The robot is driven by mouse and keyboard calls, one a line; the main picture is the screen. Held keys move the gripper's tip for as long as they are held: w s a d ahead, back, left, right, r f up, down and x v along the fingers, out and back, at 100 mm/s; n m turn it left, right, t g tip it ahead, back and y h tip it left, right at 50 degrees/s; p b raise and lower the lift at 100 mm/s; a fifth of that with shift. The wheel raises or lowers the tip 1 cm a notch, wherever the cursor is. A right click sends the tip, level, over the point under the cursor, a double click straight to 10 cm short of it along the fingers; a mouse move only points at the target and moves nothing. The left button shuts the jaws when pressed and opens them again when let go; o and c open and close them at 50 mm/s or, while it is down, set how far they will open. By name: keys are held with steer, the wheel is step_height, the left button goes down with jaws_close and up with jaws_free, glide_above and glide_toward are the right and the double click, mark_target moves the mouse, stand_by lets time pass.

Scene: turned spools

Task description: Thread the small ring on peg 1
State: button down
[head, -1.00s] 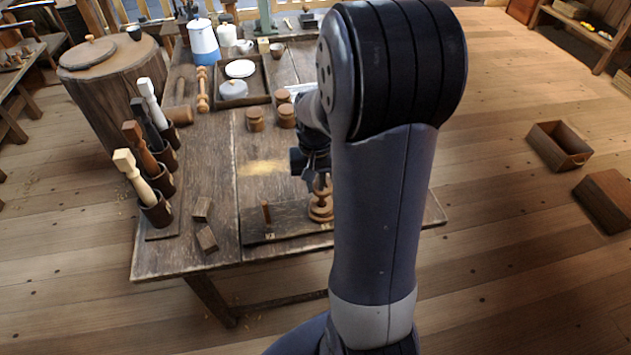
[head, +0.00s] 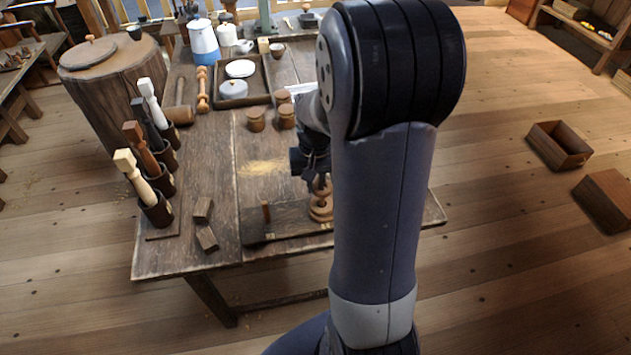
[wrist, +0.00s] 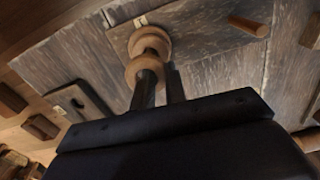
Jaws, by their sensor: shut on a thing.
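The dark peg board (head: 290,226) lies near the table's front edge. A thin brown peg (head: 266,211) stands bare on its left part and shows at the upper right in the wrist view (wrist: 250,26). Pale wooden rings (head: 321,208) sit on the board to the right of it; the lower one shows in the wrist view (wrist: 150,41). My gripper (head: 318,178) is above these rings, pointing down. In the wrist view its fingers (wrist: 160,82) are shut on a small pale ring (wrist: 144,69), close over the lower ring. Whether the held ring is around a peg is hard to tell.
Several tools stand in dark cups (head: 158,210) at the table's left edge.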

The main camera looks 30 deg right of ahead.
steer(key=shift+f+b, duration=0.45)
steer(key=shift+f, duration=0.15)
steer(key=shift+s+f, duration=0.1)
steer(key=shift+f, duration=0.1)
